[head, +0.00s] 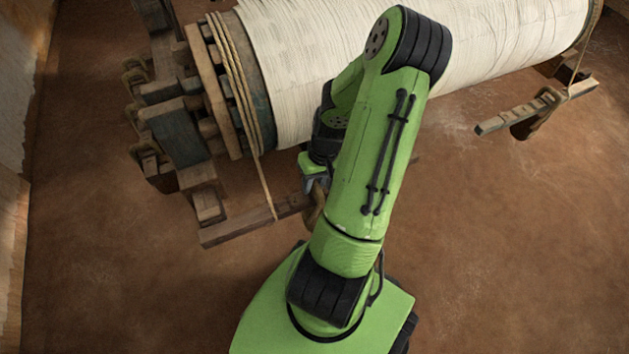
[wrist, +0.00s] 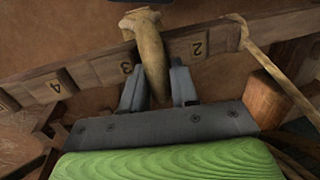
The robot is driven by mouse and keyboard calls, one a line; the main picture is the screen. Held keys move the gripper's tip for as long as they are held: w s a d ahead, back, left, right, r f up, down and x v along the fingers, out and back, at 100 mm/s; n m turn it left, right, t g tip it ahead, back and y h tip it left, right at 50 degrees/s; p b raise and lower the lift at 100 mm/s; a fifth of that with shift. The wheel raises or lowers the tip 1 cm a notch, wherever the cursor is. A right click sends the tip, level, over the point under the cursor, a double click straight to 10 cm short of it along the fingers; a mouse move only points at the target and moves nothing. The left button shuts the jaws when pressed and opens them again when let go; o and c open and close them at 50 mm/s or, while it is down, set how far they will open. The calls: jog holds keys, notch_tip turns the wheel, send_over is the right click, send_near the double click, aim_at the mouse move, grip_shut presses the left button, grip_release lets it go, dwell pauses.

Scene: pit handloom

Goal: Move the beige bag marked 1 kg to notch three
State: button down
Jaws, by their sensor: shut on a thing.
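A beige bag (wrist: 150,48) is between the two fingers of my gripper (wrist: 157,72) in the wrist view. My gripper is shut on it. The bag lies across the wooden lever bar (wrist: 90,75), right beside the mark 3, between that mark and the mark 2. Whether it rests in notch three or is held just above it cannot be told. No 1 kg mark shows. In the head view the bag (head: 317,205) is a small tan piece at the bar's right end, partly hidden by my arm. My gripper (head: 315,185) is there too.
A rope (wrist: 262,58) loops over the bar beyond mark 2; in the head view it runs down from the cloth roll (head: 300,50). A second bar (head: 535,110) is at right. The earth floor (head: 510,240) is clear.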

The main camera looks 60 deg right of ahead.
jog(key=shift+f, duration=0.2)
dwell(0.5)
jog(key=c, duration=0.8)
grip_release()
jog(key=shift+s, duration=0.1)
jog(key=p+v, duration=0.6)
jog(key=v, duration=0.9)
jog(key=shift+r+p, duration=0.3)
jog(key=shift+r, duration=0.1)
